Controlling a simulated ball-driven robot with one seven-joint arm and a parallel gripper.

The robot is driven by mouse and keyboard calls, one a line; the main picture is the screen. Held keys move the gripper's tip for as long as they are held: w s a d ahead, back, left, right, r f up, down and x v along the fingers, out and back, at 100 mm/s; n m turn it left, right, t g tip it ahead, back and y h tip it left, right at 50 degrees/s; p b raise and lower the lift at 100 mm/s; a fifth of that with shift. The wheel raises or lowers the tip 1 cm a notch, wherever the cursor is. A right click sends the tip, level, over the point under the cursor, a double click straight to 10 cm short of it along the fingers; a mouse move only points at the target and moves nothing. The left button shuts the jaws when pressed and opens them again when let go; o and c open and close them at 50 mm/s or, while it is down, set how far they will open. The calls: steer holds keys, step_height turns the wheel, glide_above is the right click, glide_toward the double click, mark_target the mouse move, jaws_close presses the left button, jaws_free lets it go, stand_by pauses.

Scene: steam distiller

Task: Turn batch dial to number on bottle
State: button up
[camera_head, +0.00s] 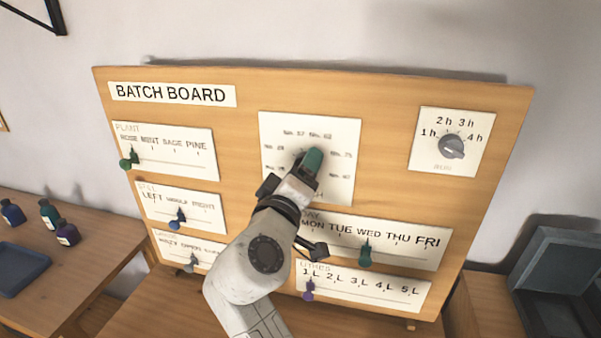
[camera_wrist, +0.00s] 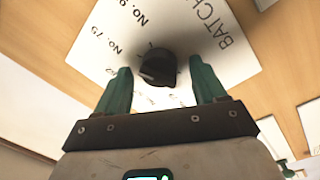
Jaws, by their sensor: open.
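The batch dial (camera_wrist: 157,66) is a dark round knob on a white card (camera_wrist: 205,20) lettered BATCH, with numbers around it that are partly cut off. In the head view the card (camera_head: 346,185) is at the middle of the board, and my gripper (camera_head: 311,163) hides the dial. In the wrist view my gripper (camera_wrist: 163,80) is open, its green fingers on either side of the dial with gaps showing.
The wooden batch board (camera_head: 385,110) carries sliders on several cards, including a green one (camera_head: 366,253) below right of my gripper. A grey hours dial (camera_head: 452,146) is at upper right. A blue tray (camera_head: 18,270) lies at left; a dark open box (camera_head: 560,285) stands at right.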

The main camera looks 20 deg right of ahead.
steer(key=b+v, duration=0.2)
steer(key=v, duration=0.8)
steer(key=shift+s+a+b, duration=0.3)
steer(key=shift+b, duration=0.05)
steer(key=shift+f, duration=0.1)
